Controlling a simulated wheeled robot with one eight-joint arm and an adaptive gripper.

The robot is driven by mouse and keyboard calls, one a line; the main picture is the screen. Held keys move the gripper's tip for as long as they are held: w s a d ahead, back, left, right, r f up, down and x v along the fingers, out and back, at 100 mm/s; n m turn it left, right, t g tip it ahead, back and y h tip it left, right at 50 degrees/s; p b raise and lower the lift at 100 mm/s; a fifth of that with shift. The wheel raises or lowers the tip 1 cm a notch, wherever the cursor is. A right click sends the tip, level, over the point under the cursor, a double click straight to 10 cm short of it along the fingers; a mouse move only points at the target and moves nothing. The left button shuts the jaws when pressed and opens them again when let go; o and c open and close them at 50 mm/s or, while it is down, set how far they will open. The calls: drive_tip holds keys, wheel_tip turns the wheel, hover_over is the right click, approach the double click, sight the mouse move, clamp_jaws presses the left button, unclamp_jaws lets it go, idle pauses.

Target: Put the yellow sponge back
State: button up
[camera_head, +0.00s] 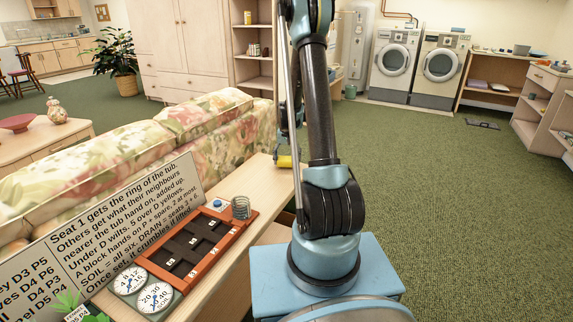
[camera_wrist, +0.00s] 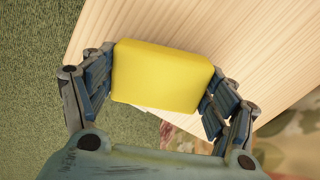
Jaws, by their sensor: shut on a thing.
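The yellow sponge (camera_wrist: 160,76) is a yellow block with rounded edges, between the two fingers of my gripper (camera_wrist: 158,92) in the wrist view. The fingers press on its left and right sides. Pale wood of the narrow table (camera_wrist: 225,35) shows behind it; I cannot tell whether the sponge touches the wood. In the head view the sponge (camera_head: 286,162) is a small yellow patch near the far end of the narrow table (camera_head: 240,200). My arm hides most of my gripper there.
Open green carpet (camera_head: 430,180) lies to the right.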

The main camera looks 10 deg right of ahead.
drive_tip(key=shift+f, duration=0.65)
drive_tip(key=o, duration=1)
